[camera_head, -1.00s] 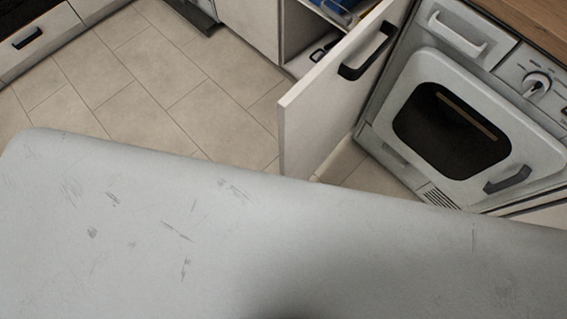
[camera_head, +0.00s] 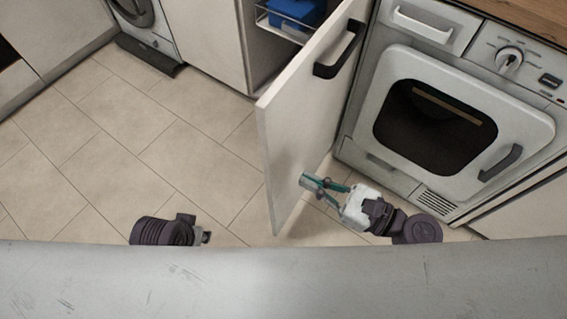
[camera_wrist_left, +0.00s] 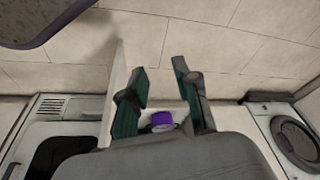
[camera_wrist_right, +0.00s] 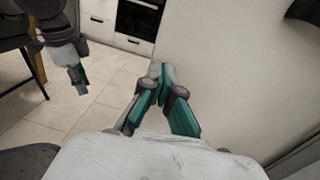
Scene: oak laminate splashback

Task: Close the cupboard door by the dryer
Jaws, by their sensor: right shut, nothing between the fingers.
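The white cupboard door (camera_head: 290,125) stands open beside the dryer (camera_head: 435,110), its black handle (camera_head: 338,50) on the face toward the dryer. My right gripper (camera_head: 308,182) is shut and empty, its tips at the lower part of that face; I cannot tell whether they touch. In the right wrist view its closed fingers (camera_wrist_right: 160,72) point along the pale door panel (camera_wrist_right: 235,65). My left arm shows at the lower left of the head view, its gripper (camera_head: 206,237) mostly hidden. In the left wrist view the left gripper (camera_wrist_left: 160,85) is open, with the door (camera_wrist_left: 120,75) beyond it.
The open cupboard (camera_head: 270,45) holds a wire rack with a blue item (camera_head: 297,12). A washing machine (camera_head: 135,12) stands at the back left. The tiled floor (camera_head: 130,140) left of the door is clear. A purple object (camera_wrist_left: 162,119) shows between the left fingers' bases.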

